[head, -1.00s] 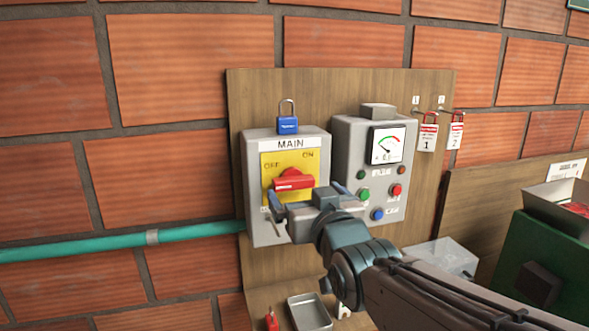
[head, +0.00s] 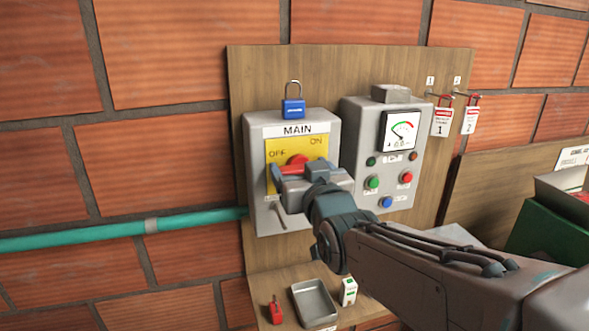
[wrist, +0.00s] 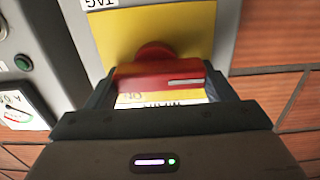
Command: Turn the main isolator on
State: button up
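The main isolator is a grey box (head: 255,205) marked MAIN, with a yellow plate (head: 283,152) lettered OFF at upper left and ON at upper right. Its red rotary handle (head: 297,161) is partly hidden by my gripper (head: 300,172) in the head view. In the wrist view, which is upside down relative to the panel, the red handle (wrist: 160,78) lies across the picture with a pale mark near its right end, on the OFF side. My gripper's fingers (wrist: 160,92) are wide apart, one at each end of the handle. I cannot tell whether they touch it.
A blue padlock (head: 293,108) stands on the isolator's top. A grey meter box (head: 357,190) with coloured buttons is close on the right. Red tagged padlocks (head: 441,121) hang beyond it. A metal tray (head: 315,303) and a small red item (head: 276,311) sit on the shelf below.

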jog(key=shift+a+f+m+b, duration=0.2)
jog(key=shift+m+b, duration=0.1)
jog(key=shift+b, duration=0.6)
jog(key=shift+m+b, duration=0.3)
jog(key=shift+b, duration=0.25)
jog(key=m+b, duration=0.2)
jog(key=b, duration=0.2)
jog(key=shift+d+f, duration=0.15)
jog(key=shift+f, duration=0.05)
jog(key=m+b, duration=0.2)
jog(key=b, duration=0.1)
jog(key=m+b, duration=0.2)
jog(key=m, duration=0.1)
jog(key=shift+d+r+b, duration=0.15)
jog(key=shift+r+b, duration=0.05)
jog(key=shift+b, duration=0.2)
jog(key=m+b, duration=0.3)
jog(key=m, duration=0.1)
jog(key=shift+d+r, duration=0.15)
jog(key=m+b, duration=0.1)
jog(key=m, duration=0.4)
jog(key=shift+d+r, duration=0.1)
jog(key=shift+r, duration=0.05)
jog(key=shift+r+m, duration=0.1)
jog(key=shift+m, duration=0.4)
